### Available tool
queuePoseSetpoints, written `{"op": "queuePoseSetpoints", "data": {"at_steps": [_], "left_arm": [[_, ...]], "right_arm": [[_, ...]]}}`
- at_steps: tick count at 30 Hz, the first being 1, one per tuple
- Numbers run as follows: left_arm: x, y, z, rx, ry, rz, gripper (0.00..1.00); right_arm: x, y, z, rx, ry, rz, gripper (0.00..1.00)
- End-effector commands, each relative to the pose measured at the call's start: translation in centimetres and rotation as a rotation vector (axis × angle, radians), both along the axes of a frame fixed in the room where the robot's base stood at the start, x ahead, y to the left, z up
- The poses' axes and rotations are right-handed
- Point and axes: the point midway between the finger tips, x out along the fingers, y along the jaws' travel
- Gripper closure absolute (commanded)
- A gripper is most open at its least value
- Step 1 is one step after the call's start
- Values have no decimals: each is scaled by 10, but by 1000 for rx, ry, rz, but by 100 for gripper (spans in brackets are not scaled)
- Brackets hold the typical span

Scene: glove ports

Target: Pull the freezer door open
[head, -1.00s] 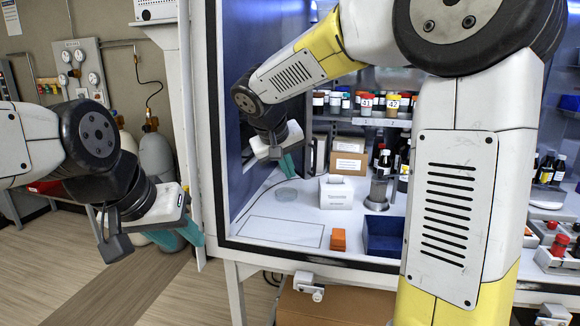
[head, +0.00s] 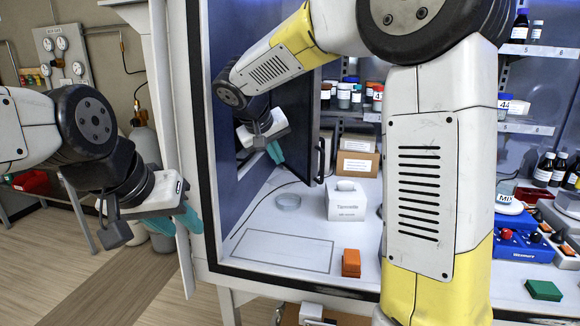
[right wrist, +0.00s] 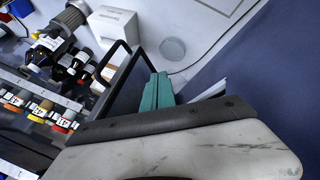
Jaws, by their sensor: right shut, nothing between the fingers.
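The freezer door (head: 316,115) is a dark panel inside the cabinet, seen nearly edge-on and standing ajar. Its black bar handle (head: 321,160) is on the door's right face. In the right wrist view the door (right wrist: 128,88) and handle (right wrist: 108,62) lie left of my fingers. My right gripper (head: 275,152) is shut and empty, left of the door, on the side away from the handle. Its teal fingers (right wrist: 157,92) are close beside the door's free edge; I cannot tell whether they touch. My left gripper (head: 178,222) hangs outside the cabinet, open and empty.
A white tissue box (head: 347,203), an orange block (head: 351,263) and a round dish (head: 288,202) stand on the cabinet floor. A blue wall (head: 196,100) bounds the left side. Shelves with bottles (head: 520,50) are behind. My right arm hides the middle.

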Motion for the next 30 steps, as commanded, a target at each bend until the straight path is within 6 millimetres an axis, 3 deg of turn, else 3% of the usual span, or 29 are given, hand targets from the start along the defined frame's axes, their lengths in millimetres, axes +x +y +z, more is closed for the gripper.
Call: {"op": "queuePoseSetpoints", "data": {"at_steps": [5,17,24,30], "left_arm": [[0,0,0,0,0,0,64],[0,0,0,0,0,0,64],[0,0,0,0,0,0,64],[0,0,0,0,0,0,64]], "right_arm": [[8,-6,-14,-1,3,-3,100],[51,-31,-81,-3,4,-1,100],[63,-61,-80,1,0,-3,100],[66,-68,-79,0,0,-2,100]]}}
